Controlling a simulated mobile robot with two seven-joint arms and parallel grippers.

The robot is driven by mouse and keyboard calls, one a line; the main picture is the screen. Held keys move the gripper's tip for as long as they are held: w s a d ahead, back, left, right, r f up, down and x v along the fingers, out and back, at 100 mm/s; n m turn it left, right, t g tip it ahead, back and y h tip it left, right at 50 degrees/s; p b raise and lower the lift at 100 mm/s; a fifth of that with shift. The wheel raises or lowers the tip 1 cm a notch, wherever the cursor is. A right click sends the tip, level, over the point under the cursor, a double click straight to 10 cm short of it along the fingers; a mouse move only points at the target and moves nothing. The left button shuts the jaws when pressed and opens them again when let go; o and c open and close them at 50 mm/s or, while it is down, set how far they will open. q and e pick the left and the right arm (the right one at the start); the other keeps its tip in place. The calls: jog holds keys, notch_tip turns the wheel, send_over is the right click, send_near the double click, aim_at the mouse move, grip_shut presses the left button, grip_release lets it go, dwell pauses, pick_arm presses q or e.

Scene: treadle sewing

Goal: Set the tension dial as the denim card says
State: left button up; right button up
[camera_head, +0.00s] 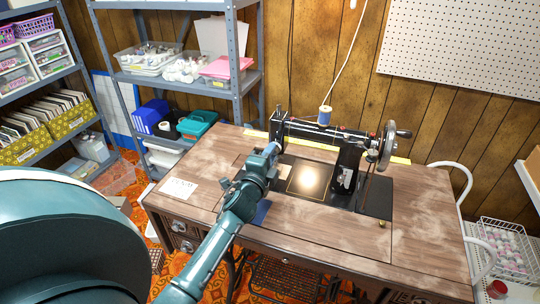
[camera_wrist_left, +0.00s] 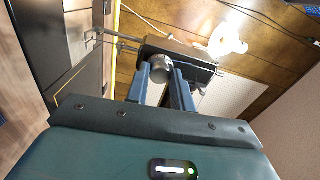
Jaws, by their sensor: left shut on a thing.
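The black sewing machine (camera_head: 348,158) stands at the back of the wooden sewing table (camera_head: 310,235). My left gripper (camera_head: 271,150) reaches the machine's left end and hides the tension dial there in the head view. In the left wrist view, the round silver tension dial (camera_wrist_left: 161,68) sits between the two blue-grey fingers of my left gripper (camera_wrist_left: 162,82), which is shut on it. Its markings cannot be read. A white card (camera_head: 178,188) lies on the table's left part; its writing is too small to read. My right gripper is not in view.
A spool of blue thread (camera_head: 325,115) stands on top of the machine, and a handwheel (camera_head: 388,146) is at its right end. A dark blue cloth piece (camera_head: 262,211) lies under my left forearm. The table's front right is clear. Metal shelves (camera_head: 240,60) stand behind left.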

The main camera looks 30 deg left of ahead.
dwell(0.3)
pick_arm(q)
jog(key=o, duration=1)
jog(key=v, duration=1.3)
jog(key=shift+s, duration=0.1)
jog(key=shift+d, duration=0.1)
